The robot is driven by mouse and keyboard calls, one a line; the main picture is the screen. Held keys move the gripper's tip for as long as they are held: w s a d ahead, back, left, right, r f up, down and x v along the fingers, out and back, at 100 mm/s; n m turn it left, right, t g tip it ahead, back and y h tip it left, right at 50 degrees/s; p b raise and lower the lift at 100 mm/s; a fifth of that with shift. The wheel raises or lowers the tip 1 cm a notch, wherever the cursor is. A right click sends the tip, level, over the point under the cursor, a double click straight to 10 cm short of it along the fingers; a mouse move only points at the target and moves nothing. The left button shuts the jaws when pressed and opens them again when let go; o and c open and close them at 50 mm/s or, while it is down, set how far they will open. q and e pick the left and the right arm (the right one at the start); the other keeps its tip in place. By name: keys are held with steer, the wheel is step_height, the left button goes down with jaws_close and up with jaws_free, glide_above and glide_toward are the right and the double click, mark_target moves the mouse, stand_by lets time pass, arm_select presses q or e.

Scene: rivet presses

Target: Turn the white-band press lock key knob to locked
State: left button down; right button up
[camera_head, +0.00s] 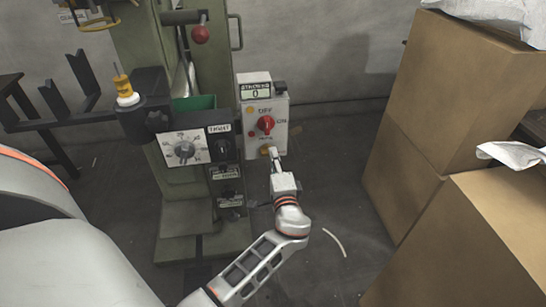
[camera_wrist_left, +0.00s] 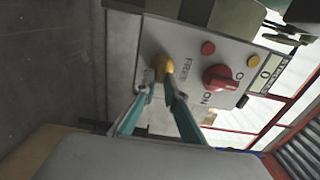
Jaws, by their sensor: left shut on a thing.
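The green press (camera_head: 145,60) stands at the left of centre in the head view, with a pale control box (camera_head: 281,108) on its right side. A yellow knob (camera_wrist_left: 163,66) sits low on that box, and its small label cannot be read surely. My left gripper (camera_head: 274,153) reaches up from below to this knob. In the left wrist view the fingers of my left gripper (camera_wrist_left: 160,92) are closed around the yellow knob and partly hide it. The knob's exact turn cannot be told. My right gripper is not in view.
A red switch knob (camera_head: 265,124) marked OFF and ON sits just above the yellow knob, under a small display (camera_head: 256,90). A dial panel (camera_head: 184,149) is left of the box. Cardboard boxes (camera_head: 470,90) stand at the right. Open floor (camera_head: 335,215) lies between.

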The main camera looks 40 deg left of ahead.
arm_select(q)
steer(key=shift+f, duration=0.1)
stand_by(0.4)
steer(key=c, duration=2.1)
jaws_free()
steer(key=shift+s, duration=0.1)
steer(key=shift+d, duration=0.1)
steer(key=v, duration=1.1)
steer(key=shift+s+d, duration=0.25)
steer(key=shift+d, duration=0.05)
